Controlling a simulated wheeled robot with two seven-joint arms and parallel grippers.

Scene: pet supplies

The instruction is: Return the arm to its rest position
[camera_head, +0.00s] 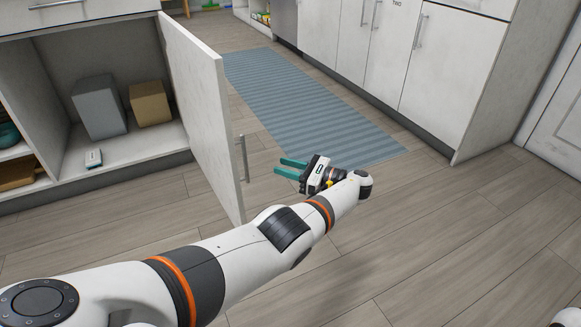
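My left arm reaches in from the lower left, over the wooden floor. My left gripper (289,168) points left with its two teal fingers apart and nothing between them. It is to the right of the open cabinet door (203,110) and apart from it. My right gripper is not in view; only a small piece of my right side shows at the bottom right corner.
The open cabinet (55,60) holds a grey box (99,107), a tan box (150,103) and a small white-and-dark item (94,158). A blue striped rug (300,100) lies before white cabinets (450,65) at the back right. Floor at the lower right is clear.

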